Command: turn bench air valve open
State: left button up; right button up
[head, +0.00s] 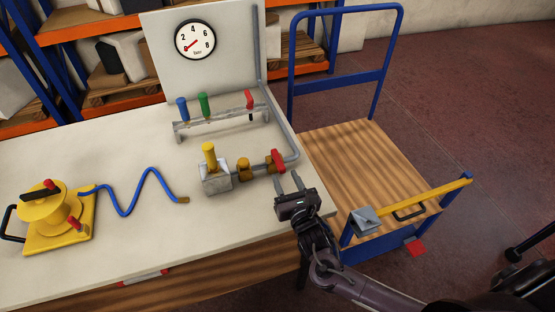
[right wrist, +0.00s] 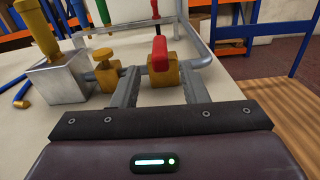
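The bench air valve has a red handle (head: 278,161) on a brass body, set in the grey pipe at the bench's right side. The handle appears to lie across the pipe. In the right wrist view the red handle (right wrist: 159,54) stands on its brass body (right wrist: 160,75), ahead of and between the fingers. My right gripper (head: 289,184) is open and empty, just in front of the valve. Its fingers (right wrist: 162,88) point at the valve, and I see no grip on the handle. My left gripper is not in view.
A pressure gauge (head: 195,40) on the back panel has its needle near 0. A second brass fitting (head: 243,169) and a metal block with a yellow knob (head: 209,156) sit left of the valve. A tool rack (head: 220,118) stands behind. A blue cart (head: 365,160) stands right.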

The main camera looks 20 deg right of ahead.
aim_at(278, 160)
jog(key=shift+w+r+n, duration=0.15)
jog(key=shift+w+n, duration=0.15)
jog(key=shift+w, duration=0.3)
jog(key=w+p, duration=0.1)
jog(key=w, duration=0.5)
jog(key=shift+w+a, duration=0.1)
jog(key=shift+w, duration=0.25)
grip_shut()
